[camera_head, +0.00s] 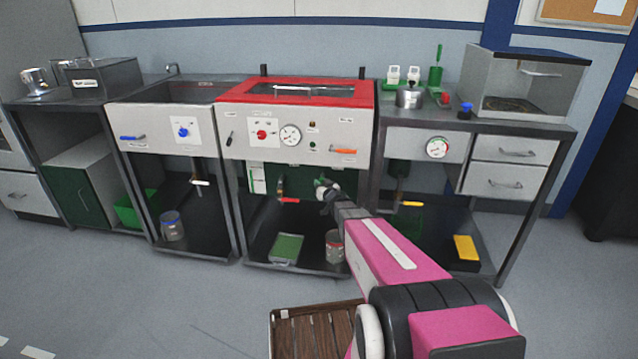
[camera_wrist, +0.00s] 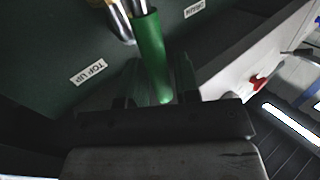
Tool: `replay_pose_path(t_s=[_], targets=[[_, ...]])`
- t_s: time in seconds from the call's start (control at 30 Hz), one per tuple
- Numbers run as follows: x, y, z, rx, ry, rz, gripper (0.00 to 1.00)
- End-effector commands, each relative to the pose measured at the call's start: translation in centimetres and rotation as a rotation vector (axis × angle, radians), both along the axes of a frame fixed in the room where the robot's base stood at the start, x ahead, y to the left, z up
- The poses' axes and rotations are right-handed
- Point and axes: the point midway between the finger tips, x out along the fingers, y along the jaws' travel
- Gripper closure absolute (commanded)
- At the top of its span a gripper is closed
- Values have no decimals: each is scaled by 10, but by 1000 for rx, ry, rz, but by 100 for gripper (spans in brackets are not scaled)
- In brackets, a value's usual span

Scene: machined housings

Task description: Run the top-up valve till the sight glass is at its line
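In the wrist view the top-up valve's green handle (camera_wrist: 152,60) extends from a metal fitting (camera_wrist: 121,18), near a TOP-UP label (camera_wrist: 88,72). My gripper (camera_wrist: 158,78) has a dark finger on each side of the handle, with gaps showing, so it looks open around it. In the head view my gripper (camera_head: 328,192) is under the red-topped machine (camera_head: 340,103), by a partly hidden pale green fitting. A narrow white and green strip, probably the sight glass (camera_head: 257,179), is at the left of that bay. Its level and line are too small to read.
A red lever (camera_head: 288,200) hangs left of my gripper. A green tray (camera_head: 287,248) and a can (camera_head: 334,246) stand on the shelf below. A slatted wooden platform (camera_head: 312,331) is on the floor in front. A second label (camera_wrist: 195,8) is at the wrist view's top.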

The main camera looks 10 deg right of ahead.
Motion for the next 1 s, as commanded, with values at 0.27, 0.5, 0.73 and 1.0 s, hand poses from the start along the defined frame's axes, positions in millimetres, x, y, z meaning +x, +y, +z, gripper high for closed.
replay_pose_path(t_s=[0.27, 0.5, 0.73, 1.0], targets=[[21, 6, 0, 0, 1, 0, 71], [20, 6, 0, 0, 1, 0, 87], [20, 6, 0, 2, 1, 0, 100], [18, 0, -1, 65, -20, -1, 100]])
